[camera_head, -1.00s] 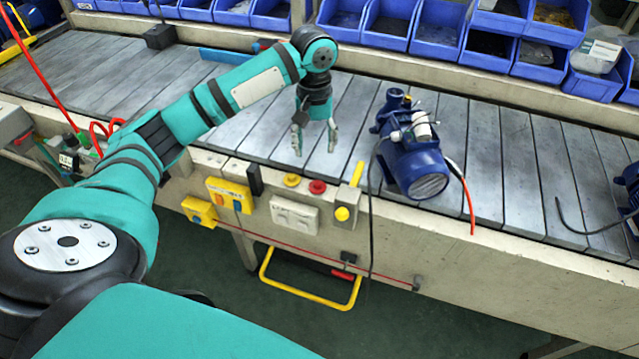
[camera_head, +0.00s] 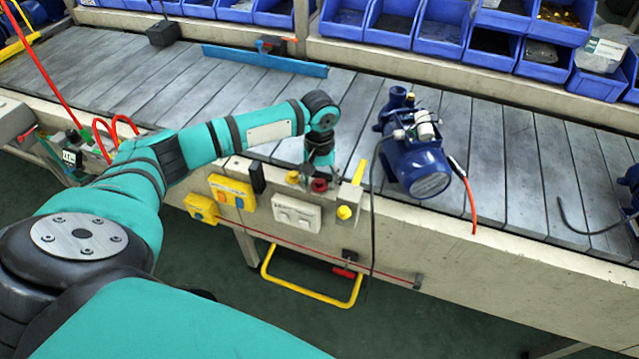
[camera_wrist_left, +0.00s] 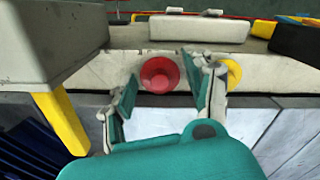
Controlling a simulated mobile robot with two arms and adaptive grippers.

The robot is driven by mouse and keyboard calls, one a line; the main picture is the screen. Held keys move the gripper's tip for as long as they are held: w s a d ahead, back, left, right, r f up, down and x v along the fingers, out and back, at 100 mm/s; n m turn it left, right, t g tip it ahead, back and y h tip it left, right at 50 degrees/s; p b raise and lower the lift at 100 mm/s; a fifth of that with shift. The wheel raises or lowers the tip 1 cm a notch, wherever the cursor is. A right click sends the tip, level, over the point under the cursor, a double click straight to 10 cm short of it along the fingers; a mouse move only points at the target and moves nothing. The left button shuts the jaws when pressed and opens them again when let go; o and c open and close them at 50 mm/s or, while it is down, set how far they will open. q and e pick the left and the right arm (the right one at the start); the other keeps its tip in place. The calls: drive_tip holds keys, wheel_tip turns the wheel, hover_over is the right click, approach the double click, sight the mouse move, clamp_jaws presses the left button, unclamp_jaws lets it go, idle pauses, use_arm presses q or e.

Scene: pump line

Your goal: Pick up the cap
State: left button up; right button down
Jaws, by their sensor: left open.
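A red round cap-like piece (camera_head: 319,185) sits on the front rim of the conveyor, with a similar yellow piece (camera_head: 292,177) to its left. The frames do not show which one is the task's cap. My left gripper (camera_head: 318,178) points down at the rim, right at the red piece and partly in front of it. In the left wrist view the gripper (camera_wrist_left: 164,92) is open and empty. The red piece (camera_wrist_left: 160,74) shows between its fingers, with no clear contact. The yellow piece (camera_wrist_left: 233,73) is just outside the right-hand finger. My right gripper is not in view.
A blue pump (camera_head: 417,160) with a cable stands on the slatted conveyor (camera_head: 490,150) to the right. A yellow bar (camera_head: 359,172) rises beside the gripper. Switch boxes (camera_head: 297,214) line the front. Blue bins (camera_head: 400,28) stand behind.

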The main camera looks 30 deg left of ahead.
use_arm(q)
drive_tip(key=c, duration=0.5)
drive_tip(key=shift+r, duration=0.1)
